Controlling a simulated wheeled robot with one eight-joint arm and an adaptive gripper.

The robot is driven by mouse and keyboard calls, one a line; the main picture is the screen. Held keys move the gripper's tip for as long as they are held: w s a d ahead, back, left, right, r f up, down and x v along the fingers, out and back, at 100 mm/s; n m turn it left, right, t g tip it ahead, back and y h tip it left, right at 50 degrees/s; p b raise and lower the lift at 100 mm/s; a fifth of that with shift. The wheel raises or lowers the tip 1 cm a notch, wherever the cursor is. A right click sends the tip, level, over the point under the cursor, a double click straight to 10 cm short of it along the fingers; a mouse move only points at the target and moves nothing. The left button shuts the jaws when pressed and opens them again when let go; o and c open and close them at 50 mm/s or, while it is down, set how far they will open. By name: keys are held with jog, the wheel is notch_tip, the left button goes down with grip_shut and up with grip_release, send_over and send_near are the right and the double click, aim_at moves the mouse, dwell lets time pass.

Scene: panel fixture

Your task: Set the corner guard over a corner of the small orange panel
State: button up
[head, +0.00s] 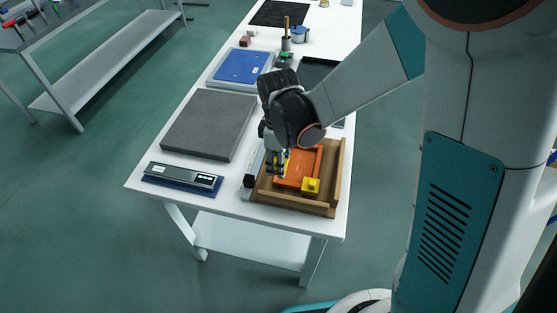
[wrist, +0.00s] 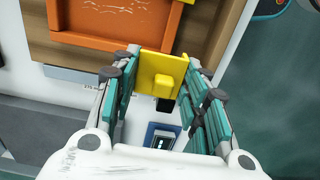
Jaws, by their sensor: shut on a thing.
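The small orange panel (head: 312,160) lies in a wooden tray (head: 335,185). One yellow guard (head: 311,185) sits at the panel's near right corner in the head view. My gripper (head: 277,168) is over the panel's left side and mostly hides what it holds. In the wrist view my gripper (wrist: 161,82) is shut on another yellow corner guard (wrist: 158,66), with a raised block on it. This guard overlaps the panel's lower right corner there, hiding it; whether it touches cannot be told. The panel's lower edge (wrist: 90,42) shows beside it.
A small black block (head: 249,181) is left of the tray. A blue scale with a lit display (head: 180,178) and a grey slab (head: 208,125) are further left. A blue panel (head: 241,66) and a cup with a stick (head: 286,44) stand farther back.

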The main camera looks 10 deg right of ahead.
aim_at(279, 180)
jog(key=shift+f, duration=0.1)
jog(key=shift+f+b, duration=2.65)
jog(key=shift+f, duration=0.35)
jog(key=shift+s+f, duration=0.15)
jog(key=shift+d+f, duration=0.1)
jog(key=shift+f, duration=0.05)
jog(key=shift+c, duration=1.3)
jog(key=shift+o, duration=0.7)
jog(key=shift+f+b, duration=0.4)
jog(key=shift+b, duration=0.25)
jog(key=o, duration=1.5)
jog(key=shift+c, duration=0.2)
jog(key=shift+r, duration=0.1)
